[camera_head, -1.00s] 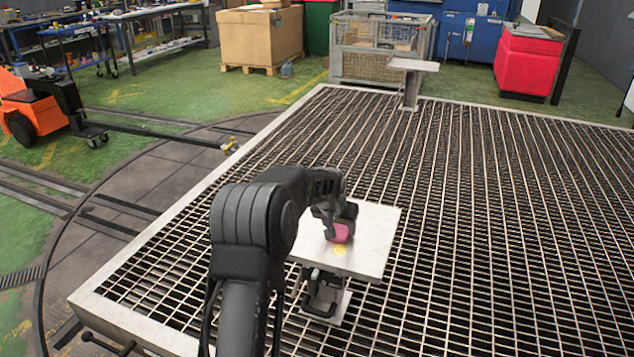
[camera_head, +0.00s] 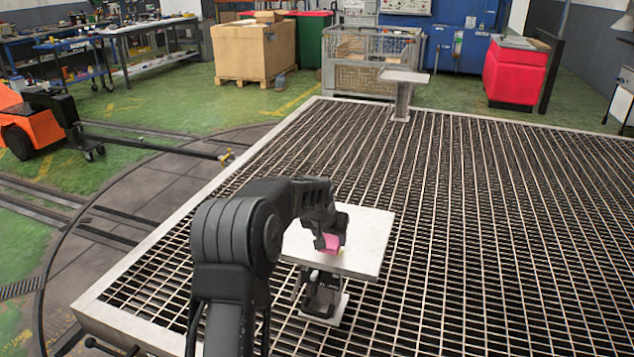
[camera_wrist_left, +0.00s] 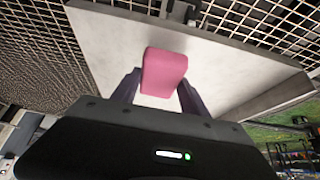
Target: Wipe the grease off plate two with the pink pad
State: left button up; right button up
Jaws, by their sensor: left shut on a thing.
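My left gripper (camera_head: 329,238) is shut on the pink pad (camera_head: 332,244), which is at the near part of a pale square plate (camera_head: 368,238). In the left wrist view the pad (camera_wrist_left: 164,72) sits between the two fingers, over the plate (camera_wrist_left: 105,45). I cannot tell whether it touches the plate. Only a trace of yellow grease (camera_head: 342,251) shows beside the pad in the head view; the pad and gripper hide the rest. No number is readable on the plate. My right gripper is not in view.
The plate stands on a post above a large metal grating (camera_head: 480,220). A second pale plate (camera_head: 404,76) stands on a post at the grating's far edge. Behind are a wire crate (camera_head: 370,62), a cardboard box (camera_head: 252,50) and a red bin (camera_head: 514,72). Most of the grating is clear.

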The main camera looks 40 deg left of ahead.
pick_arm(q)
jog(key=shift+r+p, duration=1.55)
jog(key=shift+r, duration=1.2)
